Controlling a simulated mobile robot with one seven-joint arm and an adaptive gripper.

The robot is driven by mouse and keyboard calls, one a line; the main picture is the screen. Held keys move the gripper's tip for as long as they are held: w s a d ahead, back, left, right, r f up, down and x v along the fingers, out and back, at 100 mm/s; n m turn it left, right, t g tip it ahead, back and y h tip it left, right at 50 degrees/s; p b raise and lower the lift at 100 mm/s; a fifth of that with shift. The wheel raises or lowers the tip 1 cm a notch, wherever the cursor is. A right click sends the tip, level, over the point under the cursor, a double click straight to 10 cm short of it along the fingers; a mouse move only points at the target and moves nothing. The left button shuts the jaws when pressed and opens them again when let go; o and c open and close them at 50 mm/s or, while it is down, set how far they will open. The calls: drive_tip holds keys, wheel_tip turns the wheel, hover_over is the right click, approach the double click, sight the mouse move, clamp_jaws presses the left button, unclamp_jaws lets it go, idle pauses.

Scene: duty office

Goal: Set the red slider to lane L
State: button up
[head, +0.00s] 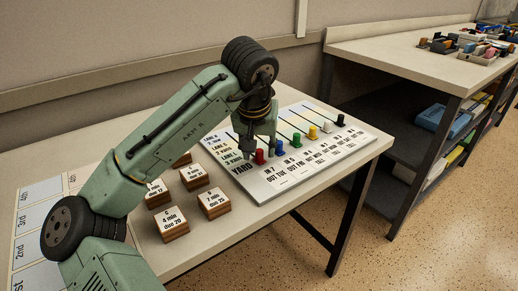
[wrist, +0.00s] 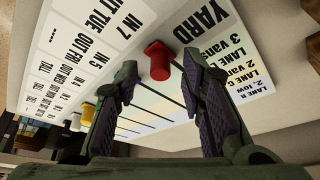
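The red slider (head: 259,157) stands at the near left of the white lane board (head: 300,172), at the front end of its slot, level with the word YARD and just behind the IN 7 label. In the wrist view, the red slider (wrist: 158,60) shows between the tips of my gripper (wrist: 160,72). The fingers are open, one on each side of it, with visible gaps. In the head view, my gripper (head: 259,146) points down over the red slider. The lane labels (wrist: 228,60) lie beside it; their letters are partly cut off or hard to read.
The blue slider (head: 278,148), green slider (head: 296,138), yellow slider (head: 312,132), white slider (head: 327,126) and black slider (head: 340,120) stand in a row to the right. Several wooden blocks with cards (head: 214,203) lie left of the board. A shelf bench (head: 400,50) stands beyond.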

drive_tip(key=shift+w+f, duration=0.2)
drive_tip(key=shift+f, duration=0.3)
clamp_jaws()
idle(0.6)
